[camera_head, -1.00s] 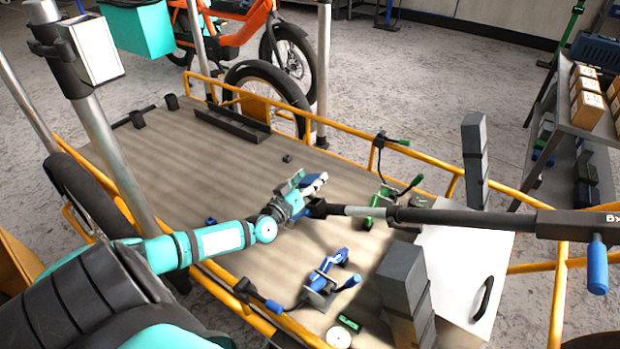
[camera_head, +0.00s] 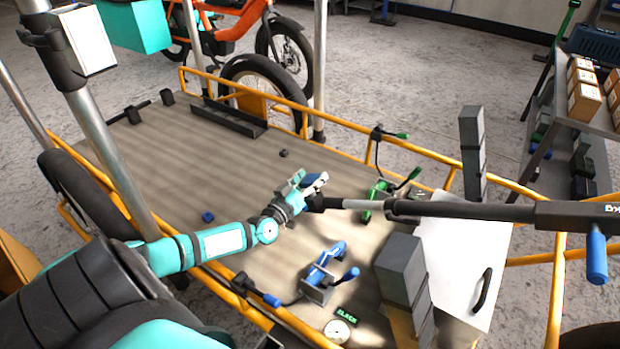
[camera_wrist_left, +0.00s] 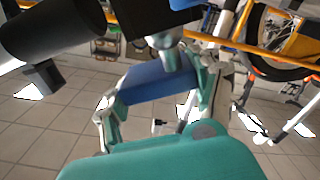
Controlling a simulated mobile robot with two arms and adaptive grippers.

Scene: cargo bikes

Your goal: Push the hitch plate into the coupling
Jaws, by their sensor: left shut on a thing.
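My left gripper (camera_head: 305,190) is over the middle of the cargo bed, shut on a blue plate-like piece (camera_head: 315,181), which I take for the hitch plate. The left wrist view shows this blue piece (camera_wrist_left: 160,84) between the two fingers. A black end piece (camera_head: 316,203) on a long grey and black pole sits right beside the fingers; it may be the coupling. I cannot tell whether the blue piece touches it. My right gripper is not in view.
The wooden cargo bed (camera_head: 235,165) has an orange rail around it. A blue clamp (camera_head: 325,268), a green clamp (camera_head: 372,196) and grey blocks (camera_head: 402,270) stand on its right part. The pole (camera_head: 480,210) crosses to the right. The back left of the bed is mostly clear.

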